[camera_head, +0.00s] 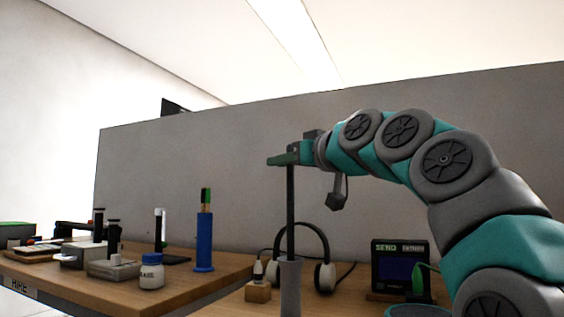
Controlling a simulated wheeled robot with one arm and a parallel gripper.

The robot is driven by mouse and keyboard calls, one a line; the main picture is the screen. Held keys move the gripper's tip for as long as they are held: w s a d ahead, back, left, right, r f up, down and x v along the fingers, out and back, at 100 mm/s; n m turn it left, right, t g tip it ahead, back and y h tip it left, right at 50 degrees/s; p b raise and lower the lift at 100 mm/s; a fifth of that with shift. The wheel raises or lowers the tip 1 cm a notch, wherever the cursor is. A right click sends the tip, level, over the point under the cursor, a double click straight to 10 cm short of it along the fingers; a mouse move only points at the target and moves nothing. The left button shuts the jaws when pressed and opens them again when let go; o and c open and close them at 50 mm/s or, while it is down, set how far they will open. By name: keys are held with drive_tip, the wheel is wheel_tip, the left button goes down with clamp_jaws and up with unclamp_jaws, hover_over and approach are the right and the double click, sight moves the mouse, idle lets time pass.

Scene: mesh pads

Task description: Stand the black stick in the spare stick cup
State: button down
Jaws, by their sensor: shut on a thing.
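My gripper (283,159) is shut on the upper end of the black stick (290,212). The stick is long, dark and hangs upright below the jaws. Its lower end meets the mouth of a tall grey cup (290,292), which looks like the spare stick cup. I cannot tell how far the stick reaches inside, since the cup's wall hides any part within. The cup's base is cut off by the bottom edge of the view.
Headphones (325,275) stand just right of the cup, and a small wooden block with a bottle (258,290) just left. A blue tube (204,243) with a green-topped piece stands farther left, near a white jar (151,276). A dark screen device (399,265) is at right.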

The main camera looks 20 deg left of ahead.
drive_tip(key=shift+f, duration=0.15)
drive_tip(key=c, duration=0.8)
unclamp_jaws()
drive_tip(key=shift+s, duration=0.1)
drive_tip(key=v, duration=0.7)
drive_tip(key=shift+s+d+b, duration=0.2)
drive_tip(key=shift+d+b, duration=0.15)
drive_tip(key=shift+b, duration=0.05)
